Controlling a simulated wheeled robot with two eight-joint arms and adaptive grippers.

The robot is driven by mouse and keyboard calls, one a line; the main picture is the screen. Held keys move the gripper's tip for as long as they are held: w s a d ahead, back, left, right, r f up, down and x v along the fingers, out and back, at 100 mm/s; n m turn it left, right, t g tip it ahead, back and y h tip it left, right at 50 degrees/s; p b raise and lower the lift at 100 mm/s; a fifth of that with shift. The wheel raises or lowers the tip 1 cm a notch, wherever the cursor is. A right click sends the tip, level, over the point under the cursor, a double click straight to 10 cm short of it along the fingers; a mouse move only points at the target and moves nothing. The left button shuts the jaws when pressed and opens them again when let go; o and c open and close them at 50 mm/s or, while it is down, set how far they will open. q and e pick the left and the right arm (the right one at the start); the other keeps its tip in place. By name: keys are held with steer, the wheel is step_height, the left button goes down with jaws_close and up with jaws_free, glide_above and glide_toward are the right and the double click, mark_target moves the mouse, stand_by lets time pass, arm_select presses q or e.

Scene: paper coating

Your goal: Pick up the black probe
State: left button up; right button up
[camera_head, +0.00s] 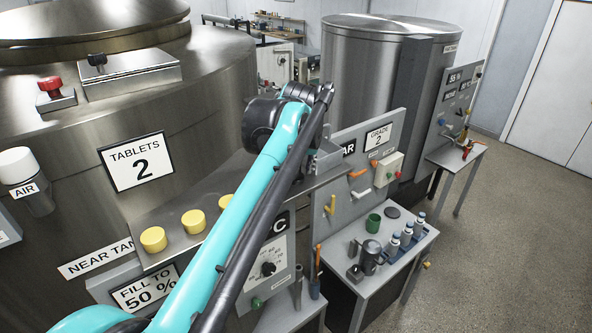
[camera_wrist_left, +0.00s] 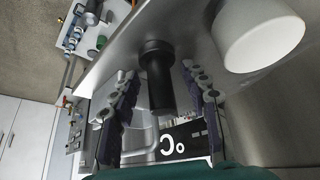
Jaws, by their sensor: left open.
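The black probe (camera_wrist_left: 160,82) shows in the left wrist view as a dark cylinder with a wider collar at its upper end. It stands out from a grey metal surface. My left gripper (camera_wrist_left: 157,92) is open, with one finger on each side of the probe and visible gaps between. In the head view my left arm reaches across the middle, and its gripper end (camera_head: 322,158) is largely hidden behind the arm. I cannot make out the probe in the head view. My right gripper is not in view.
A metal shelf (camera_head: 160,220) with several yellow cups (camera_head: 193,221) runs along the large tank (camera_head: 200,100). A panel marked °C (camera_head: 268,265) is below the arm. A white cylinder (camera_wrist_left: 258,35) is close beside the gripper. A side table (camera_head: 340,262) holds bottles and a green cup (camera_head: 373,222).

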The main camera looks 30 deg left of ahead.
arm_select(q)
jaws_close()
